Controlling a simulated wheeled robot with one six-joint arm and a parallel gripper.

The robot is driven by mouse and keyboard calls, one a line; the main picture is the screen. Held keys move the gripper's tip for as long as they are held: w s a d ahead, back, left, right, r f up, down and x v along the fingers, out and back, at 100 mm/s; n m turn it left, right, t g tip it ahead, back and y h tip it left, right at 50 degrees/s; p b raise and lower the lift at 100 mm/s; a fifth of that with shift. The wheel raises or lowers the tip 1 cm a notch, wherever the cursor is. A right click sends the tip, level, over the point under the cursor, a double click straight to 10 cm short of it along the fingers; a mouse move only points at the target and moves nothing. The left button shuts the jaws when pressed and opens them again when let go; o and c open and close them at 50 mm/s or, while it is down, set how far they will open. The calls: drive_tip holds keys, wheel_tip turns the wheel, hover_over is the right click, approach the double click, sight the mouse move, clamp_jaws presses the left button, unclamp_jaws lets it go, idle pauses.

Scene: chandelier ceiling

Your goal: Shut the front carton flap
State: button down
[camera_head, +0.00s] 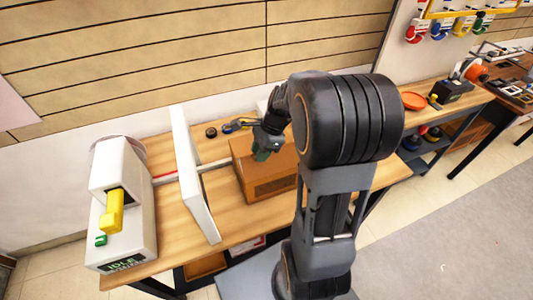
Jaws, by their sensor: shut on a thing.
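The brown carton (270,188) sits on the wooden workbench, left of my arm, with its printed front face towards me. My gripper (262,154) is over the carton's top, towards its left side, pointing down. It is shut at the carton's top, where the flap is. The grip itself is small and dark, so the flap's edge between the fingers cannot be made out. My arm hides the carton's right part, and how far the front flap stands open cannot be told.
A white upright panel (192,175) stands left of the carton. A white machine with a yellow lever (112,212) and an IDLE display is at the bench's left end. Small dark round items (211,132) lie behind. Bare bench (240,225) shows in front.

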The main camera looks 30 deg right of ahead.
drive_tip(key=w+f, duration=0.1)
drive_tip(key=w, duration=0.1)
drive_tip(key=w+f, duration=0.3)
drive_tip(key=w, duration=0.2)
drive_tip(key=shift+d+f, duration=0.3)
drive_tip(key=shift+d, duration=0.1)
drive_tip(key=shift+w+d+f+b, duration=0.1)
drive_tip(key=shift+w+f+b, duration=0.35)
drive_tip(key=shift+f, duration=0.3)
drive_tip(key=shift+w+f+b, duration=0.3)
drive_tip(key=shift+w+f, duration=0.15)
drive_tip(key=shift+f, duration=0.25)
drive_tip(key=c, duration=0.9)
unclamp_jaws()
drive_tip(key=shift+f, duration=0.1)
drive_tip(key=b+v, duration=0.1)
drive_tip(key=v, duration=1.3)
